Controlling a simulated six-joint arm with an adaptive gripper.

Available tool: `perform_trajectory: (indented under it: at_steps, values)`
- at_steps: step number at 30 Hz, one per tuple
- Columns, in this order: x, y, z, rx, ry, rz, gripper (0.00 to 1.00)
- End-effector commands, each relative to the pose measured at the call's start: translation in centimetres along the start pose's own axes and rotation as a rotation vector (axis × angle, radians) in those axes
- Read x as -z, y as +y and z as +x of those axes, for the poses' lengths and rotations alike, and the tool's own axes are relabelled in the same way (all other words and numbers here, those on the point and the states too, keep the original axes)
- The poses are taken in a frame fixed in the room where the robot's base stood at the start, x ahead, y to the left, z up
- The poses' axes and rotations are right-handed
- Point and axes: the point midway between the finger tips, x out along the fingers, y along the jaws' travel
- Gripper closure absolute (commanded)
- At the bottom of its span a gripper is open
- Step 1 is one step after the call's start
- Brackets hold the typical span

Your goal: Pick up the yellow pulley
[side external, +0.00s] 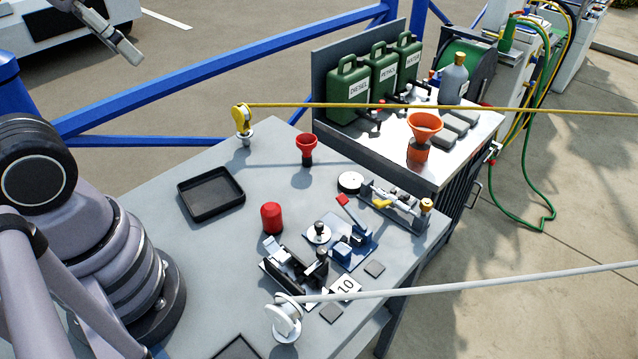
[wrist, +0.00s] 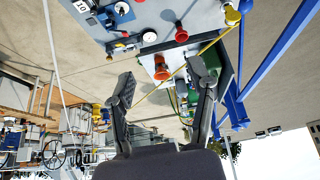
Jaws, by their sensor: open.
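The yellow pulley (side external: 240,119) stands upright on a small grey mount near the far edge of the grey table (side external: 150,205). A taut yellow rope (side external: 400,107) runs from it to the right. In the wrist view the pulley (wrist: 232,17) shows small at the upper right, beyond and apart from my fingers. My gripper (wrist: 163,82) is open, with its two dark fingers wide apart and nothing between them.
A blue railing (side external: 220,80) runs behind the pulley. A red funnel (side external: 306,147) and black tray (side external: 211,193) are nearby. A white pulley (side external: 284,318) with a white rope (side external: 470,282) stands at the front. Green cans (side external: 348,92) stand on the side bench.

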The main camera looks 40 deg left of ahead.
Motion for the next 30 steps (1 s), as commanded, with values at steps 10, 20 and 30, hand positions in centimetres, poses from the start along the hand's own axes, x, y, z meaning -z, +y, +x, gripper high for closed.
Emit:
perform_trajectory:
  at_steps: [10,20,30]
  values:
    - [0.0,0.0,0.0,0.0,0.0,0.0,0.38]
    - [-0.1,1.5,3.4,-0.13,-0.302,-0.216,0.38]
    - [3.8,3.5,10.3,-0.603,-0.804,-0.867,0.38]
